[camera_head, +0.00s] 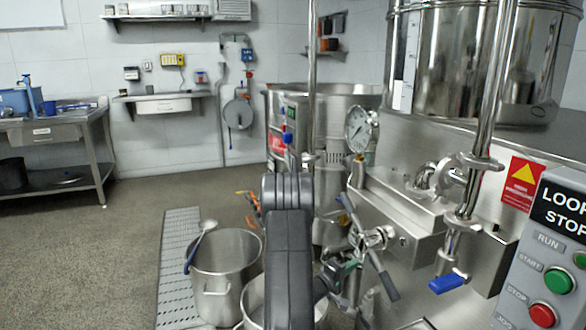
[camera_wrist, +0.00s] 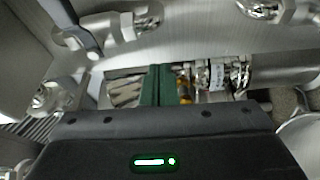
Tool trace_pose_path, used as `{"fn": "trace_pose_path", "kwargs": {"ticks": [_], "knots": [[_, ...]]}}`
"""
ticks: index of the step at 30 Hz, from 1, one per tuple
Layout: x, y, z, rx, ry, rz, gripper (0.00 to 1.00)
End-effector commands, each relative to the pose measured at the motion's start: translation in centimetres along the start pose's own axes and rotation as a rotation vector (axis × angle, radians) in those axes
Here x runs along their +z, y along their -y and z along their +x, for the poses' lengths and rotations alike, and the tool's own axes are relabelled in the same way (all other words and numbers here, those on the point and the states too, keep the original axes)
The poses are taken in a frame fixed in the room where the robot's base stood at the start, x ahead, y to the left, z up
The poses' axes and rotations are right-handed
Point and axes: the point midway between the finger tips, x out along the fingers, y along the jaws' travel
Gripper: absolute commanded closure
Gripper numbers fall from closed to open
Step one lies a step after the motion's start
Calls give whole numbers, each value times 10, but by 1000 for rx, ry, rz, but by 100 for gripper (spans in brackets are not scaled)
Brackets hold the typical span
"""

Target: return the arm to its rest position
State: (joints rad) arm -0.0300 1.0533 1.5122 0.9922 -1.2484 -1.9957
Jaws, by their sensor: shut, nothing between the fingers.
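My dark grey arm (camera_head: 287,250) rises in the lower middle of the head view, in front of the steel mill and above the pots. My gripper (camera_wrist: 158,84) shows in the wrist view as two green fingers side by side, shut with nothing between them. In the head view the gripper is partly hidden beside the arm, close to the mill's lower pipes and handles. Steel fittings and a pipe lie beyond the fingers in the wrist view.
The steel mill (camera_head: 425,205) has a gauge (camera_head: 359,129), a blue-handled valve (camera_head: 449,283) and a control panel (camera_head: 548,270) at right. A steel pot (camera_head: 226,270) with a ladle stands left of my arm on a grating (camera_head: 172,265). Open floor (camera_head: 95,260) lies farther left.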

Motion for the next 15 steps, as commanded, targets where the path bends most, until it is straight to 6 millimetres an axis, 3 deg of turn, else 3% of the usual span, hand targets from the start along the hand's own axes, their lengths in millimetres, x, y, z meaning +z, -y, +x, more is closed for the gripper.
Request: {"fn": "trace_pose_path", "kwargs": {"ticks": [4, 6, 15], "knots": [[-26, -6, 8, 1, -3, 0, 100], [-35, -6, 2, -1, -4, -2, 100], [-32, -2, -18, -2, -1, -3, 100]]}}
